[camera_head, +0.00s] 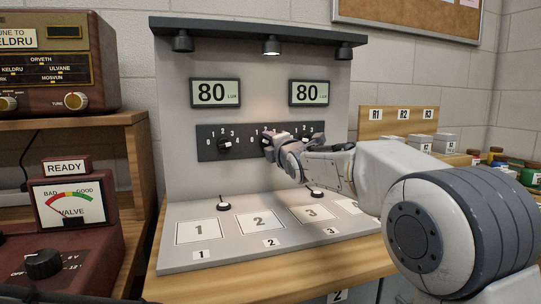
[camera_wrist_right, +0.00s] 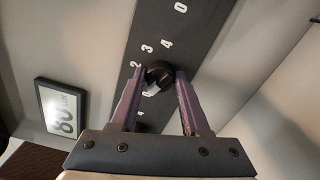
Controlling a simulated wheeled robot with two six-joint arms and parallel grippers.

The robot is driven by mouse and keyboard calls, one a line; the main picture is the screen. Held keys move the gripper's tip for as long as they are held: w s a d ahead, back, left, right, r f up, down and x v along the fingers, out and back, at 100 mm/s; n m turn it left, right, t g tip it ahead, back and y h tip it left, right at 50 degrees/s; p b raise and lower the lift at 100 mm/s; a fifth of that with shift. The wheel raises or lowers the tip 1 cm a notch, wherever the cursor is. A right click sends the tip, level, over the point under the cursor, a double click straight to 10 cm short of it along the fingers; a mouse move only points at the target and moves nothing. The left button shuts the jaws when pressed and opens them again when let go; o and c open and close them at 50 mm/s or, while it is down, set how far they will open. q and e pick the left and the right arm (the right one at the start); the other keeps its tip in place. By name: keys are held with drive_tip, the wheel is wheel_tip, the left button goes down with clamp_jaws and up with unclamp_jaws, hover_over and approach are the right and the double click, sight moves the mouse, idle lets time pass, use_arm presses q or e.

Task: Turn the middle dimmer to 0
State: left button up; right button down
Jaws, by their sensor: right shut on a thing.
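The dark dimmer panel (camera_head: 246,148) is on the upright grey board, with number scales around its knobs. The left dimmer knob (camera_head: 224,144) shows clearly. My right gripper (camera_head: 269,143) is at the middle dimmer and largely covers it in the head view. In the right wrist view, its two purple fingers (camera_wrist_right: 160,78) are closed on the sides of the black middle knob (camera_wrist_right: 160,70). A pale mark shows on the knob's lower left; its exact setting is hard to read. The right dimmer is partly hidden behind my right gripper. My left gripper is not in view.
Two displays (camera_head: 215,93) and (camera_head: 309,93) read 80 lux. The middle lamp (camera_head: 271,46) glows. Numbered plates, such as plate 2 (camera_head: 260,222), lie on the sloped base. A red meter box (camera_head: 69,204) stands left; small jars (camera_head: 496,157) stand right.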

drive_tip(key=shift+f+n+b, duration=0.15)
drive_tip(key=shift+n+b, duration=0.9)
drive_tip(key=shift+n, duration=0.35)
drive_tip(key=shift+c, duration=1.9)
unclamp_jaws()
drive_tip(key=b+v, duration=0.2)
drive_tip(key=v, duration=0.8)
drive_tip(key=shift+s, duration=0.2)
